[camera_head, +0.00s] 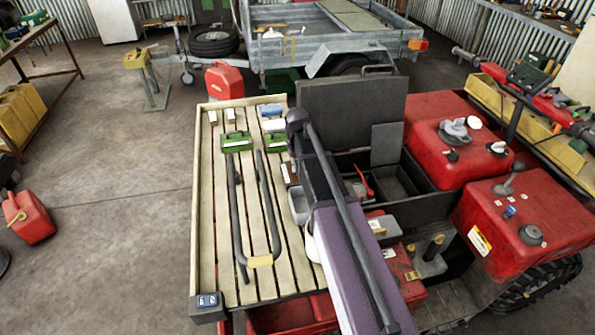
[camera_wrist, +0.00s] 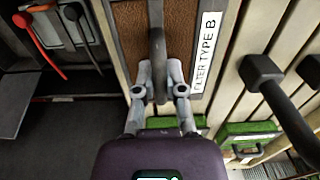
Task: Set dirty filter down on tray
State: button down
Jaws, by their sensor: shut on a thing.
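The filter (camera_wrist: 130,30) is a brown panel in a dark frame, with a white label reading "FILTER TYPE B", in the wrist view. My gripper (camera_wrist: 157,82) is shut on the dark bar-like handle across its face. The filter lies over or close above pale wooden slats; I cannot tell whether it touches them. A slatted wooden deck (camera_head: 216,232) with a raised rim spreads left of my arm. A small grey tray (camera_head: 299,207) shows partly beside my arm; which one is the task's tray is unclear.
An open black box (camera_head: 400,185) and red bodywork (camera_head: 445,120) are to the right. The deck's left strip is clear.

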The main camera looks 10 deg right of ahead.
jog(key=shift+f, duration=0.15)
jog(key=c, duration=0.7)
grip_release()
jog(key=shift+r, duration=0.25)
notch_tip(320, 180, up, 12)
jog(key=p, duration=1.2)
jog(key=shift+f, duration=0.15)
jog(key=s, duration=1.3)
jog(key=s+a, duration=0.1)
jog(key=s, duration=0.6)
jog(key=shift+s, duration=0.3)
